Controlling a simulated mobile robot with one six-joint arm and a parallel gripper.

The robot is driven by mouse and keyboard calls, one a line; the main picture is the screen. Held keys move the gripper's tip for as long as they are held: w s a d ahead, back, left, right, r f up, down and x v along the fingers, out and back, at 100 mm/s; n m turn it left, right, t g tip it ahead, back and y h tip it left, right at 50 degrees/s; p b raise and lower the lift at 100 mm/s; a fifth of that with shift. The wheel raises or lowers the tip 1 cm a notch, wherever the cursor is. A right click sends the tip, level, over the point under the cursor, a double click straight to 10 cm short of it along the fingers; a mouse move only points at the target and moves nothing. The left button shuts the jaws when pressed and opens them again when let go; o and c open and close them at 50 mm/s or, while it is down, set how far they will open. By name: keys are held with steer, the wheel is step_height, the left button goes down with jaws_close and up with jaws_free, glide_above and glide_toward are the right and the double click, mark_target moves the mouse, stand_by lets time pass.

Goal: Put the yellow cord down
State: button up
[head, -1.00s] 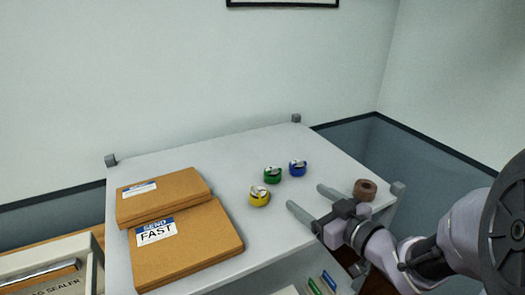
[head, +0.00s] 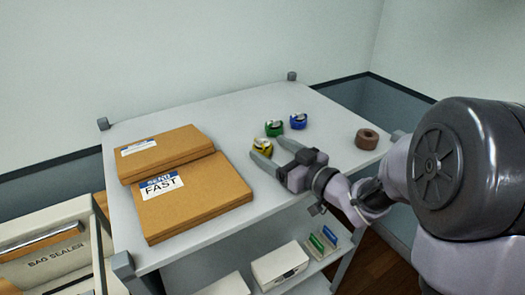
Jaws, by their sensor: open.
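A small yellow roll with a silvery top (head: 261,146), the only yellow thing I can make out and so likely the cord, is on the grey table top to the right of the cardboard boxes. My gripper (head: 269,150) is open, with its fingertips at the yellow roll. One finger covers the roll's lower part, and the other finger is to its right. I cannot tell whether either finger touches it.
A green roll (head: 273,129) and a blue roll (head: 298,121) lie close behind. A brown tape roll (head: 367,139) is farther right. Flat cardboard boxes (head: 192,205) fill the left. The back of the table top (head: 213,111) is clear.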

steer(key=shift+x, duration=0.9)
steer(key=shift+s+d, duration=0.1)
steer(key=shift+c, duration=0.2)
jaws_close()
